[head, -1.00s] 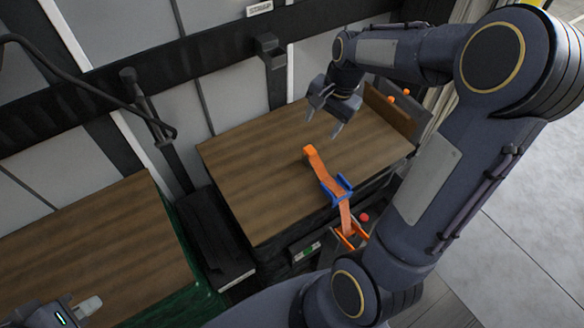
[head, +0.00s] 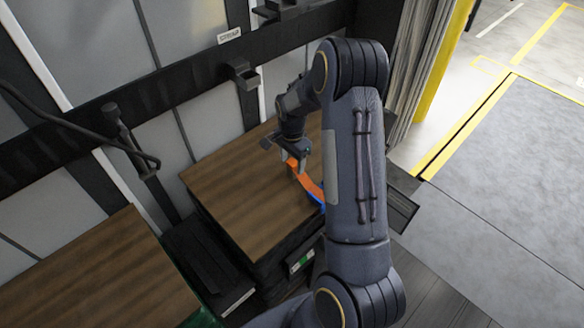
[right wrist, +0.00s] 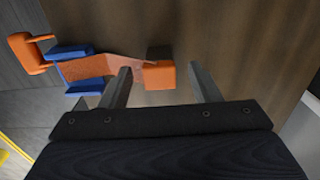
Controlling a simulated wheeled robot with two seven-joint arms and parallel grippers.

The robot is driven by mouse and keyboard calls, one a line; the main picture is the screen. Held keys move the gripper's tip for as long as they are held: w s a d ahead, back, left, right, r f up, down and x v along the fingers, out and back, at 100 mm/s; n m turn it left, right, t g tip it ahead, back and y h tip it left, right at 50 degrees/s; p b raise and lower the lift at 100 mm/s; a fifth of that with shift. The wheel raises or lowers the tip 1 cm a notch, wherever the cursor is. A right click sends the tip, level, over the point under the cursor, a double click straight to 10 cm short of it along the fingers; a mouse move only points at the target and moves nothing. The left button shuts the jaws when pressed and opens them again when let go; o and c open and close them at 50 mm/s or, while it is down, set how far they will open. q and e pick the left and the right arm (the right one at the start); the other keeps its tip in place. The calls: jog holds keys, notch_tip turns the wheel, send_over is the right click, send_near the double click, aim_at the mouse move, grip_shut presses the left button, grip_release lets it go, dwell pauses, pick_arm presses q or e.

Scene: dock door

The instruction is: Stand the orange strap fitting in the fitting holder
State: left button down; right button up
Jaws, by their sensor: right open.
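The orange strap fitting (right wrist: 158,76) is a block at the end of an orange strap (right wrist: 100,68), lying on a wooden box top. In the head view the fitting (head: 292,163) is partly hidden by my right gripper (head: 284,156). In the right wrist view my right gripper (right wrist: 160,70) is open, with its fingers on either side of the fitting and a gap on the right. The strap passes through a blue bracket (right wrist: 69,52). A small black bracket (head: 240,73) on the wall rail, below a white label, may be the fitting holder. My left gripper is out of view.
The wooden box top (head: 228,190) is clear left of the fitting. Another wooden top (head: 90,280) stands at lower left, with a dark gap between. A black lever (head: 122,130) stands by the wall. An orange hook (right wrist: 25,52) ends the strap.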

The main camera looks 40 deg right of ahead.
jog(key=shift+f, duration=0.65)
jog(key=c, duration=1.2)
jog(key=shift+r, duration=0.1)
